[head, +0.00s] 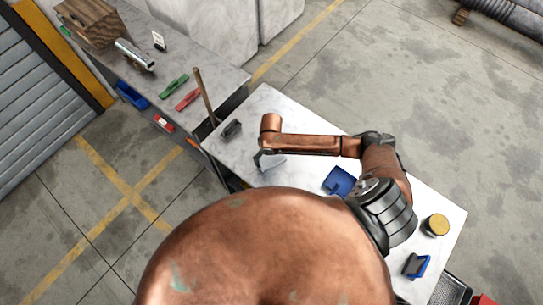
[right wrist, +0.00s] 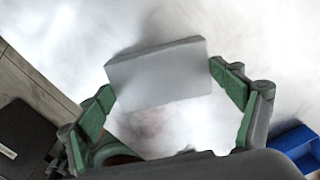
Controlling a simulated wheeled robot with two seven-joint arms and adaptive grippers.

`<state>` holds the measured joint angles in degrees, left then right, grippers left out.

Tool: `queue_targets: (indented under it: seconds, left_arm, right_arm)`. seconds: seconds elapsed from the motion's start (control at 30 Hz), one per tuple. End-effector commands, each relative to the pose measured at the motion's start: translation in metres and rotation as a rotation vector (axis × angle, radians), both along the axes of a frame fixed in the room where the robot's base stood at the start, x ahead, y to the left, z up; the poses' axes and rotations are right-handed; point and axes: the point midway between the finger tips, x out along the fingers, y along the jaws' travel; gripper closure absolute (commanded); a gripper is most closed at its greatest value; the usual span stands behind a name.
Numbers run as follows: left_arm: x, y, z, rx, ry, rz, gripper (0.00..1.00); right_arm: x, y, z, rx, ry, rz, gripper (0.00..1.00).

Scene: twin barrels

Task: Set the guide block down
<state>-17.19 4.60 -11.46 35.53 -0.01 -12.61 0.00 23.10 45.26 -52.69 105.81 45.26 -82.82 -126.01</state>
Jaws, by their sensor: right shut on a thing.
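The guide block, a pale grey slab (head: 272,163), is at the end of my right arm over the white table (head: 266,103) in the head view. In the right wrist view the block (right wrist: 158,76) spans between the green-padded fingers of my right gripper (right wrist: 163,84), with a finger at each end. The right gripper (head: 262,157) is shut on it. The block is close over the white surface; I cannot tell whether it touches. My left gripper is not in view.
A dark grey block (head: 232,129) stands near the table's left edge. A blue tray (head: 340,182), a yellow-topped can (head: 436,224) and a blue holder (head: 416,265) stand to the right. A side bench (head: 205,65) carries green and red tools. White tabletop above my forearm is bare.

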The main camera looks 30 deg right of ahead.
Motion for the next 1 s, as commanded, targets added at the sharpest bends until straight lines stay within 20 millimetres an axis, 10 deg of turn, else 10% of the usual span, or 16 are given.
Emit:
queue_targets:
  seconds: [0.13, 0.17, 0.2, 0.67, 1.0]
  left_arm:
    - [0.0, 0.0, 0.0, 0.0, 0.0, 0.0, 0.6]
    - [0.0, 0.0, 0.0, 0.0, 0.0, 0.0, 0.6]
    - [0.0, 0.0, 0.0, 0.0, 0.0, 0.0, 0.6]
    - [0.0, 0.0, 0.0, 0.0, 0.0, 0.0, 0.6]
    - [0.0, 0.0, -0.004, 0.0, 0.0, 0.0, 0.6]
  right_arm:
    - [0.004, 0.001, 0.001, 0.001, -0.008, 0.001, 0.72]
    - [0.0, 0.0, -0.002, 0.0, 0.0, 0.0, 0.12]
    - [0.0, 0.0, -0.002, 0.0, 0.0, 0.0, 0.09]
    - [0.0, 0.0, 0.0, 0.0, 0.0, 0.0, 0.0]
    - [0.002, 0.0, 0.054, 0.0, -0.004, 0.003, 0.0]
